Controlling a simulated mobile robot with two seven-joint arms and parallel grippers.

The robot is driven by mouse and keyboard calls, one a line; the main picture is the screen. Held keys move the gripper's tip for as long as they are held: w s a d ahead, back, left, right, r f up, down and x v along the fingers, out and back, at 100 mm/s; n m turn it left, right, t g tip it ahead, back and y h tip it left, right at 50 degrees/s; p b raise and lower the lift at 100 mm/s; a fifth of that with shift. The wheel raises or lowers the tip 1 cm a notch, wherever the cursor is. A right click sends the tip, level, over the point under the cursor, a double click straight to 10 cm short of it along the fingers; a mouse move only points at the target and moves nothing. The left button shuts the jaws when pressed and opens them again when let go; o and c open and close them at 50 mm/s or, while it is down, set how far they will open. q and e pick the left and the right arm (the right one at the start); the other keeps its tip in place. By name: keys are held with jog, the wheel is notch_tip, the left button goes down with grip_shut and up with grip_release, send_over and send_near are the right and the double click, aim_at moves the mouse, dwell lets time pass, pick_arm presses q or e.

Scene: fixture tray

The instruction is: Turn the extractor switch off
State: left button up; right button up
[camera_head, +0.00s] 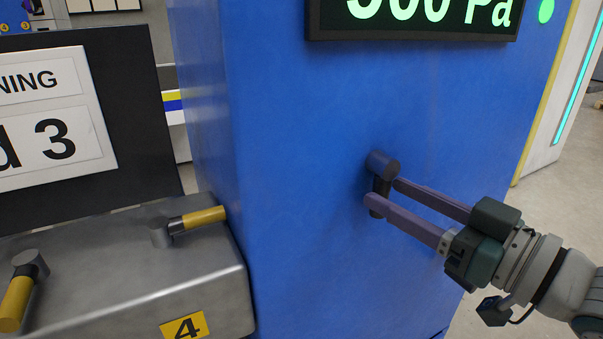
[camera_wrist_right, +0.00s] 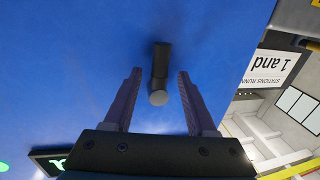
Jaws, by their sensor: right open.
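The extractor switch (camera_head: 381,166) is a dark grey knob with a short lever on the blue cabinet face (camera_head: 300,130). In the head view its lever points down. My right gripper (camera_head: 383,194) is open, with its two long purple fingers reaching in from the right at the lever. In the right wrist view the switch (camera_wrist_right: 160,72) lies between the two spread fingers of the gripper (camera_wrist_right: 158,75), with a gap on both sides. I cannot tell whether a finger touches it in the head view. My left gripper is out of view.
A lit display (camera_head: 415,18) reading in Pa sits above the switch, with a green lamp (camera_head: 546,10) beside it. A grey metal fixture (camera_head: 110,280) with yellow-handled levers (camera_head: 198,219) stands to the left, below a black sign board (camera_head: 130,90). Open floor shows at right.

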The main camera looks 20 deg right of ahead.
jog(key=shift+w+a, duration=0.1)
jog(key=shift+w, duration=0.2)
grip_shut()
dwell(1.3)
